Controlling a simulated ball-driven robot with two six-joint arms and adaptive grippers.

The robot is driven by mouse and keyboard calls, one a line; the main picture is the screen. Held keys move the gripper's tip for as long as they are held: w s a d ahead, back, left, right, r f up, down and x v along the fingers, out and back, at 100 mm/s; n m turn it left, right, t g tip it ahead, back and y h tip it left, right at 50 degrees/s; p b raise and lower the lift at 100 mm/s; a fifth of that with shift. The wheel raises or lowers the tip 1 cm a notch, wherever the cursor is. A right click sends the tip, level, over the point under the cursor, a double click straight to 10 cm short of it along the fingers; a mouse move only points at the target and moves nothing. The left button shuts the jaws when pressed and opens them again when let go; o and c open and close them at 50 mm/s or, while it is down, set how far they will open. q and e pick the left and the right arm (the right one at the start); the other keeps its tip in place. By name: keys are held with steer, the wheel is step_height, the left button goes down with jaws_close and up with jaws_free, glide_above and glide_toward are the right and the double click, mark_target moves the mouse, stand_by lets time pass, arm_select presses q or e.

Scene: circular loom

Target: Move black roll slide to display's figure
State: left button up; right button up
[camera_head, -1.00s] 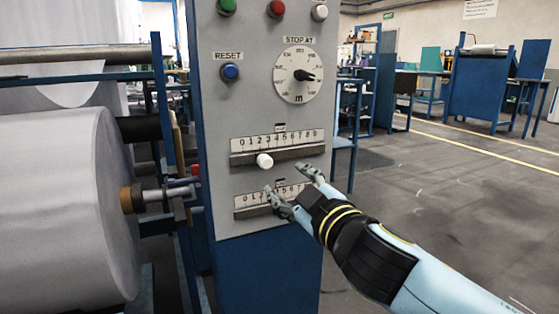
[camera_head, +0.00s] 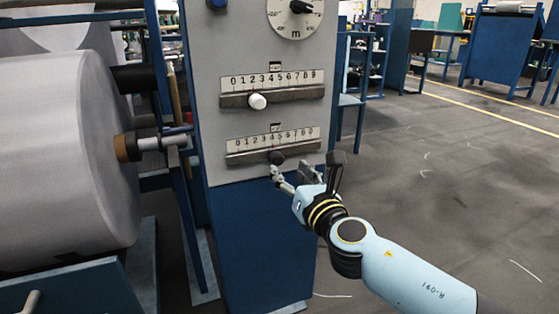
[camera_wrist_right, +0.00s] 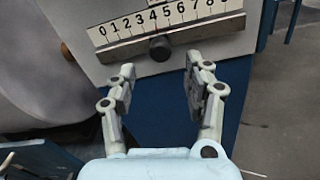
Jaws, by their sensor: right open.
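The black slide knob (camera_head: 277,157) sits on the lower grey rail, near the 4 of the lower scale (camera_head: 285,138). A small display (camera_head: 275,127) is above that scale; its figure is too small to read. My right gripper (camera_head: 291,174) is open and empty, just below and in front of the knob. In the right wrist view the black knob (camera_wrist_right: 160,48) lies just beyond the gap between the open fingertips (camera_wrist_right: 160,68), with no contact visible. My left gripper is not in view.
A white knob (camera_head: 257,101) is on the upper rail above, under its own scale. A dial (camera_head: 296,14) is higher on the panel. A large white fabric roll (camera_head: 65,150) stands to the left. The floor right of the panel is clear.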

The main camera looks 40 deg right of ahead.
mark_target(280, 161)
steer(key=x, duration=0.7)
jaws_close()
stand_by(0.3)
